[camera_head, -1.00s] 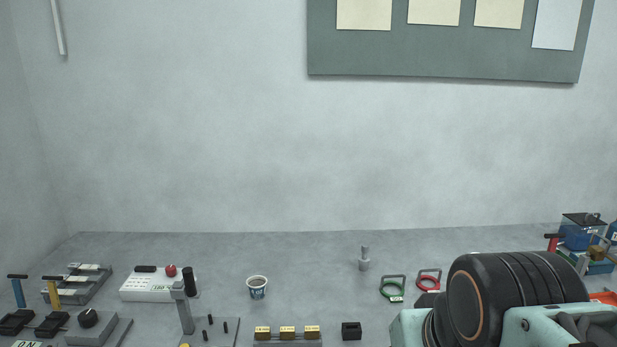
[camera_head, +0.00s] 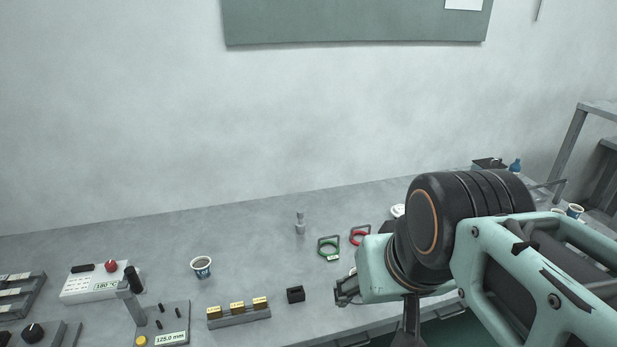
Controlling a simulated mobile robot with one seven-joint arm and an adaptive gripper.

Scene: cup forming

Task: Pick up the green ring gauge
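The green ring gauge (camera_head: 328,247) lies on the grey bench, right of centre. It is a green ring with a grey handle frame at its back and a small pale label at its front. A red ring gauge (camera_head: 359,236) of like shape lies just to its right. My gripper (camera_head: 346,291) shows only as a small dark part at the left end of my arm, nearer the camera than the green gauge and apart from it in the picture. Its fingers are too small and covered to tell open from shut. The green gauge is in full view.
A small black block (camera_head: 295,295) and a rack of brass blocks (camera_head: 238,314) stand left of my gripper. A grey metal post (camera_head: 300,224) stands behind the green gauge. A paper cup (camera_head: 201,267) is farther left. Bare bench surrounds the gauge's left side.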

